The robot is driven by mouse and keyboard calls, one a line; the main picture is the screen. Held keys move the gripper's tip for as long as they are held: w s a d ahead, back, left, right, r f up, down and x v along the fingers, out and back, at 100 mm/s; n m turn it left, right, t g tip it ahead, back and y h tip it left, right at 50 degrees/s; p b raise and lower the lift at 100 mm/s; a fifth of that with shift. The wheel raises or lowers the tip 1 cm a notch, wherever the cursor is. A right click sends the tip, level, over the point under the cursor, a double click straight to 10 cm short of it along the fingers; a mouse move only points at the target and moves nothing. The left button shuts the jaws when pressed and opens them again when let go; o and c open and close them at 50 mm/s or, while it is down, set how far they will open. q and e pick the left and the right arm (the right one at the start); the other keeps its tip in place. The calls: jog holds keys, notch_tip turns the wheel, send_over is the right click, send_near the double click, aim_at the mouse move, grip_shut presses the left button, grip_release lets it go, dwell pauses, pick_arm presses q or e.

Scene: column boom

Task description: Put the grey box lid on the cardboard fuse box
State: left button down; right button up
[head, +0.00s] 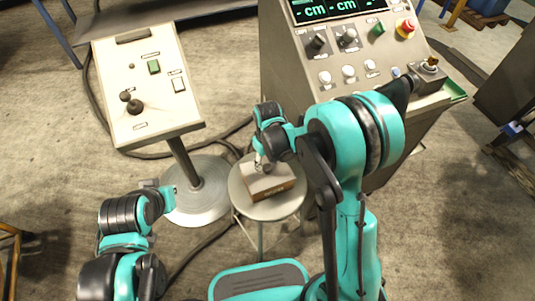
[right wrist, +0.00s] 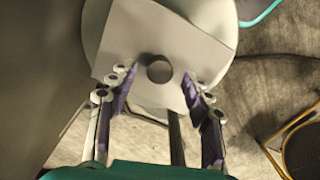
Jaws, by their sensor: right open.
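The grey box lid (head: 261,175) lies on top of the cardboard fuse box (head: 277,191), whose brown side shows below it on the round stool. In the right wrist view the lid (right wrist: 170,38) is a pale plate with a dark round knob (right wrist: 159,69). My right gripper (head: 261,164) is over the lid; its fingers (right wrist: 158,88) are open on either side of the knob, with gaps visible. The box is hidden under the lid in the wrist view. My left arm is at the lower left of the head view; its gripper cannot be made out clearly.
The round stool (head: 286,208) has little free top around the box. A slanted control panel (head: 150,90) on a pedestal stands to the left. A large console (head: 300,75) with knobs and buttons stands behind and right. Cables run across the floor.

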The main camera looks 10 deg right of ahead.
aim_at(268, 167)
notch_tip(268, 167, up, 10)
jog(key=shift+r, duration=0.25)
dwell(0.6)
jog(key=s+d+r+m+t, duration=0.2)
jog(key=s+d+r+t, duration=0.1)
jog(key=s, duration=0.4)
jog(key=s+d+r+m+t, duration=0.3)
jog(key=s+d+r+t, duration=0.1)
jog(key=s, duration=0.3)
jog(key=shift+s+d+r, duration=0.15)
jog(key=shift+s+d, duration=0.15)
dwell(0.3)
